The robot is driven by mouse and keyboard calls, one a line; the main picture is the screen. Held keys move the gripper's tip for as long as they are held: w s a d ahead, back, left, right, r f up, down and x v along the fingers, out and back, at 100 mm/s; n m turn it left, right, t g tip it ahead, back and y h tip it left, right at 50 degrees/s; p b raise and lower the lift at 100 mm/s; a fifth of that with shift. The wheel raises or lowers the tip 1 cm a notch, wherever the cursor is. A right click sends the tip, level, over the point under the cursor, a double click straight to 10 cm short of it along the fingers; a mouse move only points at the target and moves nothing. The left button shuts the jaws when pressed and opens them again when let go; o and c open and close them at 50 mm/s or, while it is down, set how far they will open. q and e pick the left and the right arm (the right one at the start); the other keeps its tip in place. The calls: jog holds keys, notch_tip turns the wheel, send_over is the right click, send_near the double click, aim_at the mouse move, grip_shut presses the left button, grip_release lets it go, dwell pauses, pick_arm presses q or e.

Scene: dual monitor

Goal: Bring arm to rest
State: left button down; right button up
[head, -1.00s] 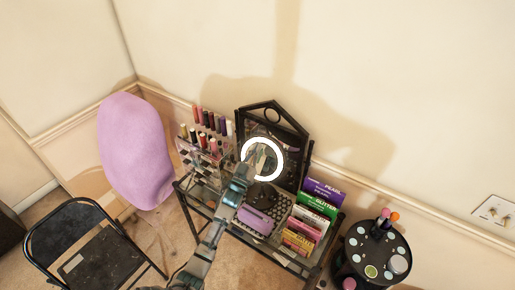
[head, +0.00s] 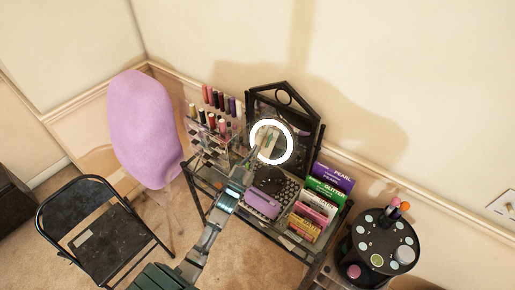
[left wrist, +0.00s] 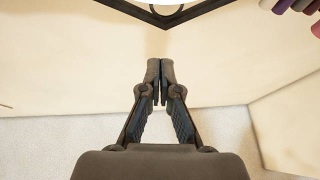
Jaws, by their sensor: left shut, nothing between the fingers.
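My left arm reaches up from the bottom of the head view over a small glass vanity table (head: 208,180). My left gripper (head: 256,150) is in front of the lit ring (head: 288,142) and the dark-framed mirror (head: 309,133). In the left wrist view its two fingers (left wrist: 160,82) are closed together with nothing between them. Beyond the fingertips are a pale wall and a dark frame edge (left wrist: 210,8). My right gripper is in neither view.
A lipstick rack (head: 213,125) stands left of the mirror. A purple case (head: 262,205) and colourful boxes (head: 325,190) sit on the table. A black folding chair (head: 100,240) and lilac seat back (head: 143,130) are left. A round black organiser (head: 385,240) is right.

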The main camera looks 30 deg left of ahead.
pick_arm(q)
jog(key=s+d+f+g, duration=0.4)
jog(key=s+f+g, duration=0.1)
jog(key=f, duration=0.3)
jog(key=s+d+f+g, duration=0.3)
jog(key=s+f+g, duration=0.2)
jog(key=f, duration=0.4)
jog(key=s+d+f+m+g, duration=0.1)
jog(key=s+d+f+g, duration=0.15)
jog(key=s, duration=0.45)
jog(key=s+d+f+g, duration=0.2)
jog(key=s+g, duration=0.2)
jog(key=s, duration=0.3)
jog(key=s+d+f+m+g, duration=0.1)
jog(key=s+d+f+g, duration=0.15)
jog(key=s, duration=0.45)
notch_tip(320, 180, down, 24)
jog(key=s+g, duration=0.2)
jog(key=s+a+f+g, duration=0.1)
jog(key=s+a+f, duration=0.1)
jog(key=s+f, duration=1.6)
jog(key=shift+s+a, duration=0.15)
jog(key=shift+a, duration=0.25)
